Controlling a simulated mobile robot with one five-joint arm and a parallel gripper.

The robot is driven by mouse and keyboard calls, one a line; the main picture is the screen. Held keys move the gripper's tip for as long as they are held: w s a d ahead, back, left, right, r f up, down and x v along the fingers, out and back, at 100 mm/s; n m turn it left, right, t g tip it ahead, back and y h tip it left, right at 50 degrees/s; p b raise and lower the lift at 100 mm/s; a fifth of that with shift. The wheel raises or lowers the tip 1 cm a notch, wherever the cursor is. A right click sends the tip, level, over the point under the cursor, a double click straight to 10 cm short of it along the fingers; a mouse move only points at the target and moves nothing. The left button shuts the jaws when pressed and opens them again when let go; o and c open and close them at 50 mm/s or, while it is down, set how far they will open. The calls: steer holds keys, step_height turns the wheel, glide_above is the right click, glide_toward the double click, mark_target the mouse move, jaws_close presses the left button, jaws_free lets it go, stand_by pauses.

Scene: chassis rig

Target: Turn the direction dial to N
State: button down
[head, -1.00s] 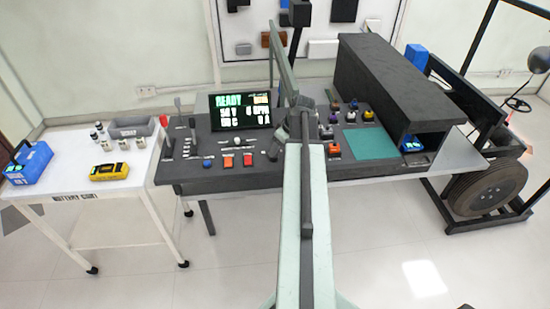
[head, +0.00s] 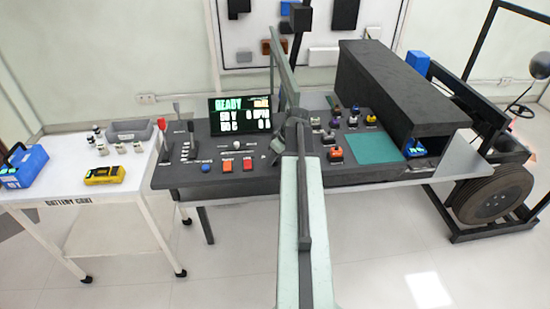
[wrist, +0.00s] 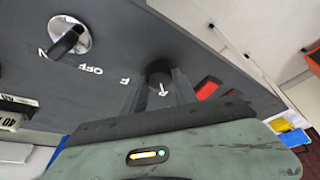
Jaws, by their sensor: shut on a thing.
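The direction dial (wrist: 159,77) is a small black round knob on the dark console panel in the wrist view. A white letter F is printed to its left. A small white mark lies just below the knob, between the fingers; I cannot tell if it is a letter or a pointer. My gripper (wrist: 158,84) has its two dark fingers on either side of the knob and is shut on it. Other labels around the dial are hidden or too small to read. In the head view the console (head: 215,180) shows, but my arm hides the dial and the gripper.
In the wrist view a silver switch (wrist: 68,38) marked OFF sits at upper left, and a red button (wrist: 208,88) is right of the fingers. In the head view a lit screen (head: 240,115), orange buttons (head: 226,165) and several coloured knobs (head: 336,154) stand on the console.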

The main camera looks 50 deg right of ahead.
steer(key=m+h, duration=0.1)
steer(key=m, duration=0.3)
steer(key=shift+a+m+h, duration=0.15)
steer(key=shift+m+h, duration=0.15)
steer(key=shift+h, duration=0.1)
steer(key=shift+a+m+g+h, duration=0.1)
steer(key=shift+m+g+h, duration=0.55)
steer(key=shift+m, duration=1.25)
steer(key=c, duration=0.9)
jaws_free()
steer(key=shift+c, duration=0.2)
